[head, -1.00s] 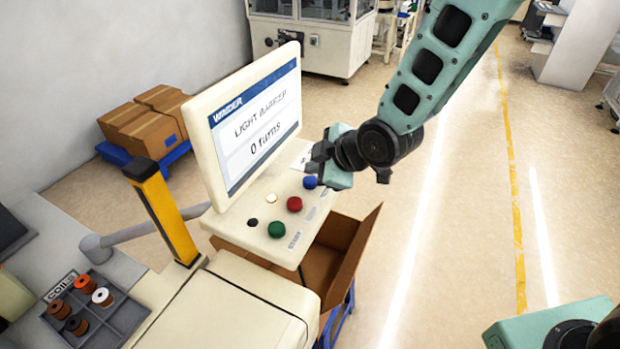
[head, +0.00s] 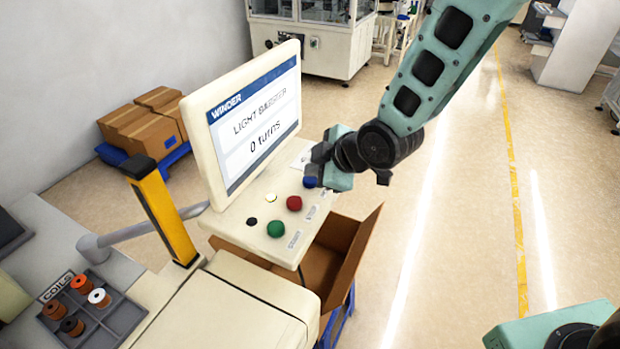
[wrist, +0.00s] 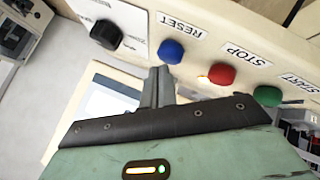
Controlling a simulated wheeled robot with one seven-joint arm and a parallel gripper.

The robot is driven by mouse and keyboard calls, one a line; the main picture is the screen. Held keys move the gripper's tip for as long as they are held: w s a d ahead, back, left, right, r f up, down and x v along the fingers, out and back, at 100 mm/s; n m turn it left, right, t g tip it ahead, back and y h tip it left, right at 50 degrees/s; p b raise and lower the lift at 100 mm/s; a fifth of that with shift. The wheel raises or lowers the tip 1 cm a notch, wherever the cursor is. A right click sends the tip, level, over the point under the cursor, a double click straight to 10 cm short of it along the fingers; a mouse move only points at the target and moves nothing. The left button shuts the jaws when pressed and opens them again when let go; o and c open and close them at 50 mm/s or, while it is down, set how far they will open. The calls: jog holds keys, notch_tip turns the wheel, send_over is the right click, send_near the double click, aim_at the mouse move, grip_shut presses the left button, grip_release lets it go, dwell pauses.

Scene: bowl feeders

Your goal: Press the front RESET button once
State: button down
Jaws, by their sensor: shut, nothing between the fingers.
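The blue RESET button (wrist: 171,51) sits on the cream control panel (wrist: 265,45), under a RESET label in the wrist view. It shows partly in the head view (head: 310,182), with my gripper over its upper side. My gripper (wrist: 159,72) is shut and empty, its fingertips right beside the blue button's lower edge in the wrist view. I cannot tell whether they touch it. A red STOP button (wrist: 222,74) and a green START button (wrist: 267,96) follow to the right. The screen (head: 255,125) reads "LIGHT BARRIER" and "0 turns".
A black knob (wrist: 106,34) and a small white round part (head: 271,198) are also on the panel. A yellow post (head: 162,215) and a coil tray (head: 117,320) stand left. An open cardboard box (head: 350,250) is below the panel.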

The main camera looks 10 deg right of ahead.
aim_at(315, 181)
jog(key=shift+f+b, duration=0.7)
jog(key=shift+b, duration=0.1)
dwell(0.6)
jog(key=shift+r, duration=0.1)
dwell(0.3)
jog(key=shift+r+p, duration=0.75)
jog(key=shift+r, duration=0.25)
jog(key=shift+r+p, duration=1.65)
jog(key=shift+r, duration=0.95)
jog(key=shift+s+f, duration=0.1)
jog(key=shift+f, duration=0.05)
jog(key=s+d+f+m+g+h+b, duration=0.1)
jog(key=s+d+f+m+g+b, duration=0.1)
jog(key=s, duration=0.7)
jog(key=s+d+f+m+g+h+b, duration=0.2)
jog(key=s+f+m+b, duration=0.1)
jog(key=s+b, duration=0.3)
jog(key=s+d+f+m+g+h+b, duration=0.2)
jog(key=s+b, duration=0.3)
jog(key=s, duration=0.6)
jog(key=shift+s+d+f+m+g, duration=0.3)
jog(key=shift+m+g, duration=0.3)
jog(key=shift+m, duration=0.3)
